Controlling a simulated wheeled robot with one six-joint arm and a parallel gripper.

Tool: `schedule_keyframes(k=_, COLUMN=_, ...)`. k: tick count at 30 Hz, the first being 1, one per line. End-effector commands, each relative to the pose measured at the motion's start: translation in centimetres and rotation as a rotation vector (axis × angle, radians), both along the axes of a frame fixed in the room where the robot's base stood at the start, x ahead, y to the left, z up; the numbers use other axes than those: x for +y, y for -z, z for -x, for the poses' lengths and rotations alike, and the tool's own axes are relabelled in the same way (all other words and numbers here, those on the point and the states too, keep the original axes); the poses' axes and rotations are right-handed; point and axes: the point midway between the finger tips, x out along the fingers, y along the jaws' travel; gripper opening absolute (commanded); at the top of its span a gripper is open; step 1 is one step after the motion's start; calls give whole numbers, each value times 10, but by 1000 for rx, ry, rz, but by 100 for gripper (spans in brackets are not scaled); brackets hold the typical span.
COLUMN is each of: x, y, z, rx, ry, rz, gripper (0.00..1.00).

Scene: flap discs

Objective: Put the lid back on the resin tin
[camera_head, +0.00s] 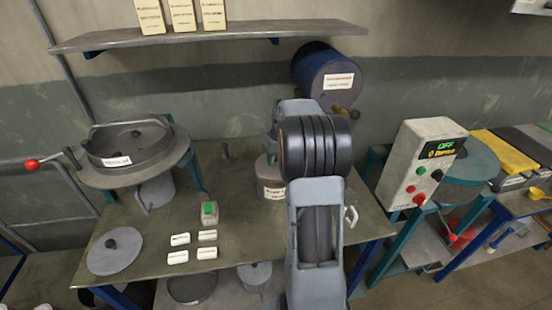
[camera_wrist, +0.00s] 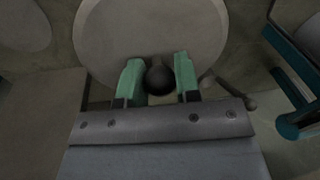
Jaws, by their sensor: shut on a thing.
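My gripper (camera_wrist: 158,77) shows in the wrist view with its green fingers on either side of a black knob (camera_wrist: 160,80). The knob belongs to a wide, round grey lid (camera_wrist: 150,30), which my gripper holds. In the head view, a pale labelled tin (camera_head: 272,190) stands on the bench behind my arm, partly hidden. I take it for the resin tin. My arm hides the gripper and most of the lid area there, so I cannot tell whether the lid touches the tin.
Another grey disc with a black knob (camera_head: 115,250) lies on the bench (camera_head: 150,225) at front left. Near it are a green-button box (camera_head: 209,212) and several white labelled blocks (camera_head: 205,253). A round pan machine (camera_head: 130,150) stands left, a control box (camera_head: 422,165) right. A shelf (camera_head: 220,37) runs above.

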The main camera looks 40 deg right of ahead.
Motion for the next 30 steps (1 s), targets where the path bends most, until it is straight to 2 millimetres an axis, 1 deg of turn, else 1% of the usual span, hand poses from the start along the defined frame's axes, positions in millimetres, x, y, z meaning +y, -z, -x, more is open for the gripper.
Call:
schedule_keyframes(k=2, x=0, y=0, z=0, rx=0, ry=0, rz=0, gripper=5)
schedule_keyframes(k=3, x=0, y=0, z=0, rx=0, ry=0, rz=0, gripper=34)
schedule_keyframes(k=11, x=0, y=0, z=0, rx=0, ry=0, rz=0, gripper=59)
schedule_keyframes(k=16, x=0, y=0, z=0, rx=0, ry=0, rz=0, gripper=60)
schedule_keyframes(k=24, x=0, y=0, z=0, rx=0, ry=0, rz=0, gripper=86)
schedule_keyframes(k=30, x=0, y=0, z=0, rx=0, ry=0, rz=0, gripper=86)
